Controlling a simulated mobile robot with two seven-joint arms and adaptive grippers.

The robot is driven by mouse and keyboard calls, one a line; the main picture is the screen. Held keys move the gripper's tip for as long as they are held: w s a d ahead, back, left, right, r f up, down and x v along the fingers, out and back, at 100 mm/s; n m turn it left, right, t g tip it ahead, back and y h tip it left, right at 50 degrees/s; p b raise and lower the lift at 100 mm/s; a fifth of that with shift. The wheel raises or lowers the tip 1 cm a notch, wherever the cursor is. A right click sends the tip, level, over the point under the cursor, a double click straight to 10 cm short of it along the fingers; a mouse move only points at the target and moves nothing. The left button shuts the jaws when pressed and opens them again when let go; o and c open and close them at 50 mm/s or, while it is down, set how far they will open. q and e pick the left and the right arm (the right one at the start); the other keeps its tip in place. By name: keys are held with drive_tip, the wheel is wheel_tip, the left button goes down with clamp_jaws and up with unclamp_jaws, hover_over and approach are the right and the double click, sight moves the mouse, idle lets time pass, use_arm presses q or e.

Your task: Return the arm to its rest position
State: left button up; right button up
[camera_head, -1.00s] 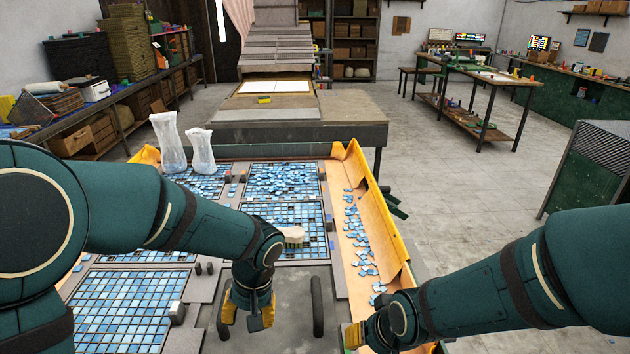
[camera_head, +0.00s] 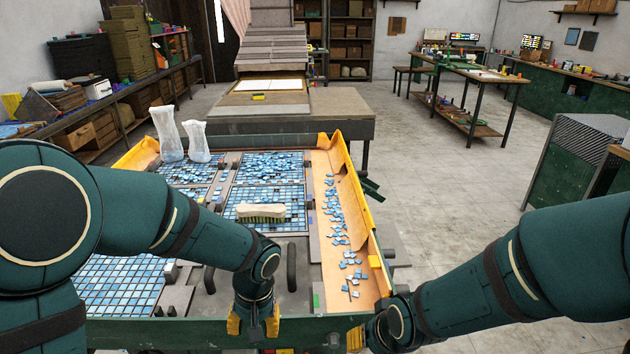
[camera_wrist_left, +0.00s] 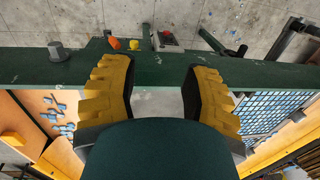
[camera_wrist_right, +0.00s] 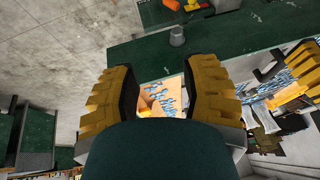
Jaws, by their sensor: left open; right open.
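My left gripper (camera_head: 254,322) points down over the front green edge of the workbench (camera_head: 210,332), its yellow fingers apart with nothing between them. In the left wrist view its fingers (camera_wrist_left: 160,95) stand wide over that green edge. My right gripper (camera_head: 368,335) is at the bench's front right corner, partly hidden by its own wrist. In the right wrist view its yellow fingers (camera_wrist_right: 160,95) are apart and empty, with the green edge beyond them.
Mosaic grids with blue tiles (camera_head: 120,285) cover the bench. A brush (camera_head: 262,212) lies on one grid, and two clear bags (camera_head: 168,135) stand at the back left. Loose tiles (camera_head: 335,210) lie in the orange side tray (camera_head: 355,215). Open floor (camera_head: 450,190) is on the right.

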use_arm(q)
drive_tip(key=s+d+f+t+h, duration=0.1)
drive_tip(key=s+f, duration=0.3)
drive_tip(key=f, duration=0.5)
drive_tip(key=s+f+n+t+h, duration=0.1)
drive_tip(key=s+f+h, duration=0.3)
drive_tip(key=f, duration=0.6)
drive_tip(key=shift+s+d+f+n, duration=0.3)
drive_tip(key=shift+s+d, duration=0.1)
drive_tip(key=shift+s, duration=0.4)
use_arm(e)
drive_tip(key=s+f+m+g, duration=0.1)
drive_tip(key=s+f, duration=0.2)
drive_tip(key=f, duration=0.7)
drive_tip(key=s+f+m+g+y, duration=0.1)
drive_tip(key=s+f, duration=0.2)
drive_tip(key=f, duration=0.7)
drive_tip(key=shift+a+g+y, duration=0.3)
drive_tip(key=shift+a, duration=0.15)
